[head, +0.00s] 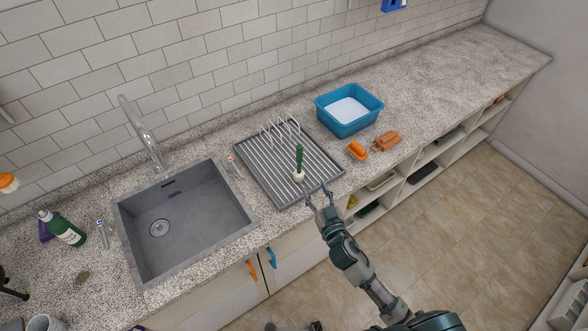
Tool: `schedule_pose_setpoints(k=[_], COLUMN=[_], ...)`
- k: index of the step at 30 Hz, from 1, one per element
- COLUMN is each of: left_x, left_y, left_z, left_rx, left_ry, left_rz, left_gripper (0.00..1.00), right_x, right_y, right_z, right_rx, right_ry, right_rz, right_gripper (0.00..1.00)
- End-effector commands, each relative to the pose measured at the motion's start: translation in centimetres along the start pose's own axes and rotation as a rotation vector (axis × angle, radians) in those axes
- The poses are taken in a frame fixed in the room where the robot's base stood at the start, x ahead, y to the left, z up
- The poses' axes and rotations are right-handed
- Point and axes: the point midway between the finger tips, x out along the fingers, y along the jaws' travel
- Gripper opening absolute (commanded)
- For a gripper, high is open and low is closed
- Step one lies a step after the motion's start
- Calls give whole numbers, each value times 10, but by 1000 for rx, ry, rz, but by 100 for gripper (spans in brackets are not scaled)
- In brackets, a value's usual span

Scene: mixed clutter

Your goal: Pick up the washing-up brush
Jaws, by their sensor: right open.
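The washing-up brush (299,160) has a green handle and a pale head. It is at the front right part of the grey dish rack (262,165), handle pointing up in the picture and head at the lower end. My right gripper (321,192) is open and empty at the rack's front right corner, just below and right of the brush head, apart from it. I cannot make out my left gripper in this view.
A grey sink (190,215) with a tall tap lies left of the rack. A blue basin (349,110), an orange item (357,151) and a brown-orange item (386,141) stand right of it. A green bottle (62,228) is far left. The right counter is clear.

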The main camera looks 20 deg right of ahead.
Motion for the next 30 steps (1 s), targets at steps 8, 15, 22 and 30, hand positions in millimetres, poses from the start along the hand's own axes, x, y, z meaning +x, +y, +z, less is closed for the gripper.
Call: schedule_pose_setpoints(k=[8, 15, 22, 30], left_x=[-15, -20, -27, -35], left_y=[3, 3, 3, 2], left_z=[7, 9, 8, 8], left_rx=[-1, -1, -1, -1], left_ry=[-12, -17, -17, -17], left_rz=[3, 4, 4, 3], left_gripper=[88, 88, 88, 88], right_x=[65, 106, 125, 162], right_y=[1, 1, 1, 0], right_z=[-3, -1, -6, -8], right_rx=[-4, -3, -3, -2], right_ry=[-1, -2, -1, -3], right_rz=[3, 2, 2, 2], right_gripper=[53, 53, 53, 53])
